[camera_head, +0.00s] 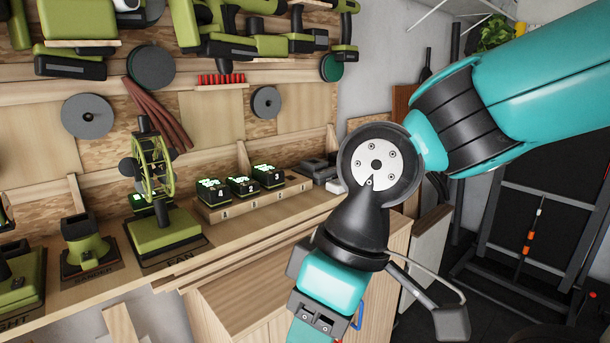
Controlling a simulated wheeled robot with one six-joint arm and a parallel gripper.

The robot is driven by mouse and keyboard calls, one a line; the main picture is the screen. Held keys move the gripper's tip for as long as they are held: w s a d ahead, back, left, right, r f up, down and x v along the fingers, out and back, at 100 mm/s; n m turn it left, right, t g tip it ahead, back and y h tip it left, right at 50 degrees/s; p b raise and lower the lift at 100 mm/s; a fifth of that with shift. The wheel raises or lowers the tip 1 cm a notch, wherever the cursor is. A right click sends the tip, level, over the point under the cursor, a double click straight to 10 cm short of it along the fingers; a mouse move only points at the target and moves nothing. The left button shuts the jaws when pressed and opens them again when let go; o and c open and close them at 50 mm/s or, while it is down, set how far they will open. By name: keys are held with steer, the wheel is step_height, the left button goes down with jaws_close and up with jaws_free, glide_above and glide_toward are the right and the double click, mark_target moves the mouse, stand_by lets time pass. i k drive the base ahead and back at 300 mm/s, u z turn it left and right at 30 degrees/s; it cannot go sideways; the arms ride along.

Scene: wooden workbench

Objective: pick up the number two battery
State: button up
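Three black batteries with green-and-white tops and white numbers stand in a row on a wooden holder (270,201) on the workbench. The number two battery (242,188) is the middle one. The number four battery (214,191) is to its left and the number three battery (269,178) to its right. All three look upright and uncovered. My arm's teal and dark wrist hangs right of the holder, nearer the camera, and runs out of the bottom edge. My gripper's fingertips do not show, and I see nothing held.
A green tool on a stand (165,231) is left of the holder, with a sander (86,243) beyond it. Grey-black items (318,170) lie right of the batteries. Green power tools (260,44) hang above. A wooden cabinet (245,300) stands below the bench.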

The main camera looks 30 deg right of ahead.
mark_target(243, 187)
steer(key=z, duration=0.4)
steer(key=i, duration=1.2)
steer(key=u, duration=0.45)
